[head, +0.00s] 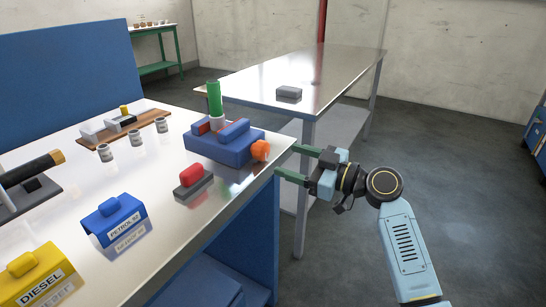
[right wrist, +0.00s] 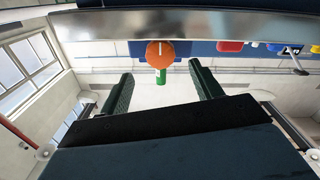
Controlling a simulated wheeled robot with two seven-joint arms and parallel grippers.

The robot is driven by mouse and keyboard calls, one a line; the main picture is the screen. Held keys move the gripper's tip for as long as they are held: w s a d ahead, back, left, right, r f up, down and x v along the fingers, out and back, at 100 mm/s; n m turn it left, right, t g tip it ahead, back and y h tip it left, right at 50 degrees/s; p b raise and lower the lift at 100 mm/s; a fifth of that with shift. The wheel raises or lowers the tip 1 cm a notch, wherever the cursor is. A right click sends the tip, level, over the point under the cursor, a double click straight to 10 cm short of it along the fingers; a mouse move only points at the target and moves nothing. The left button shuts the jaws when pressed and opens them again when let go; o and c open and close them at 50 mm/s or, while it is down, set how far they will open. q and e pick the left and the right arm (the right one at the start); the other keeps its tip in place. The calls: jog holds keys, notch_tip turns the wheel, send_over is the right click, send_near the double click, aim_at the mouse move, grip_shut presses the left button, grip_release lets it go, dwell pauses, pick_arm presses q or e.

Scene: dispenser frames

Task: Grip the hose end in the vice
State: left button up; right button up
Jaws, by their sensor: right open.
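The blue vice (head: 215,147) sits on the metal bench near its right edge. A green hose end (head: 214,97) stands upright between its jaws, with a pale collar below it. I cannot tell whether the jaws touch it. An orange knob (head: 260,150) is on the vice's right side. My right gripper (head: 287,161) is open and empty, just right of the knob and apart from it. In the right wrist view, the orange knob (right wrist: 160,54) with a white line lies ahead between the open fingers, and the green hose (right wrist: 162,76) shows beyond it. My left gripper is out of view.
A red block on a grey base (head: 193,181) stands in front of the vice. Blue PETROL (head: 115,222) and yellow DIESEL (head: 37,278) holders are nearer. Several small cans (head: 135,139) stand left of the vice. A second metal table (head: 330,70) is behind; open floor lies right.

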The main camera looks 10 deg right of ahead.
aim_at(265, 153)
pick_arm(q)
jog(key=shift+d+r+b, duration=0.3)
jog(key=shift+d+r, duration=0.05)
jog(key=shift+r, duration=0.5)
pick_arm(e)
jog(key=x, duration=0.5)
jog(key=shift+w+a, duration=0.25)
jog(key=shift+a, duration=0.05)
jog(key=c, duration=1)
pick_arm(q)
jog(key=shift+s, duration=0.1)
pick_arm(e)
jog(key=shift+o, duration=0.2)
